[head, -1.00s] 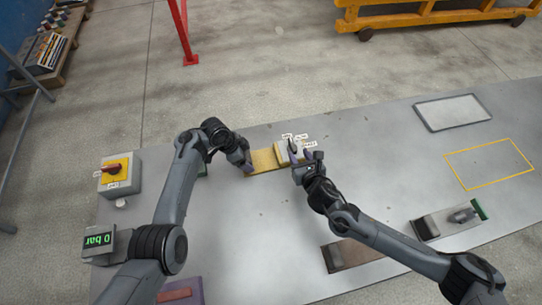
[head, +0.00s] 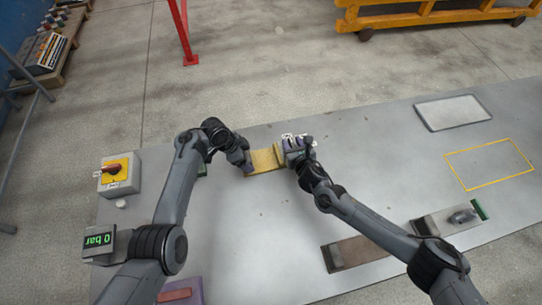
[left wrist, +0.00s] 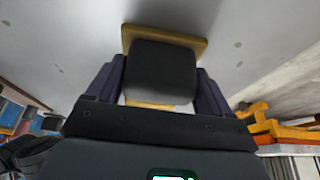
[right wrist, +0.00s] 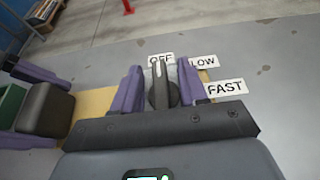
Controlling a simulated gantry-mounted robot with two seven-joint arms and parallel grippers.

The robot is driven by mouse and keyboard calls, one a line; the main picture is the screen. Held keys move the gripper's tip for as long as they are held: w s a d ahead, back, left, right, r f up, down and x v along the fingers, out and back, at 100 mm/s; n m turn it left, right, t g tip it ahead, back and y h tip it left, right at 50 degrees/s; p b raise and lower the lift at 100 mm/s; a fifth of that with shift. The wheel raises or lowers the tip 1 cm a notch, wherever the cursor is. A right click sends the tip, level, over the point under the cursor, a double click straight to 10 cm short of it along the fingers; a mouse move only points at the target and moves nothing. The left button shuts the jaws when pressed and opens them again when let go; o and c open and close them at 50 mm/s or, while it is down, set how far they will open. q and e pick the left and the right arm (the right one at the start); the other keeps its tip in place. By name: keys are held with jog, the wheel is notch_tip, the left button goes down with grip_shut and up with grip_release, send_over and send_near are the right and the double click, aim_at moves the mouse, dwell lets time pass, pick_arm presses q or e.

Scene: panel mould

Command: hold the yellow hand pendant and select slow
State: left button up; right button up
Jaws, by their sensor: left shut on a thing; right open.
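The yellow hand pendant (head: 265,159) lies at the far edge of the grey table. My left gripper (head: 247,167) is shut on its black grip (left wrist: 163,70), which fills the space between the fingers. A dark selector knob (right wrist: 161,92) stands at the pendant's other end, with a light mark pointing at the OFF label (right wrist: 161,61). A label reading "LOW" (right wrist: 204,62), its left end possibly hidden, and a FAST label (right wrist: 226,88) lie to the right. My right gripper (right wrist: 159,85) is open, one finger each side of the knob; contact cannot be told.
A white plate (head: 453,112) and an empty yellow outline (head: 490,163) lie at the right. The table's middle is clear.

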grip_shut()
jog(key=m+h, duration=0.4)
jog(key=h, duration=0.1)
jog(key=shift+a, duration=0.1)
jog(key=m+g+h, duration=0.1)
jog(key=m+h, duration=0.3)
jog(key=shift+m+h, duration=0.3)
jog(key=shift+g+h, duration=0.3)
dwell(0.3)
grip_release()
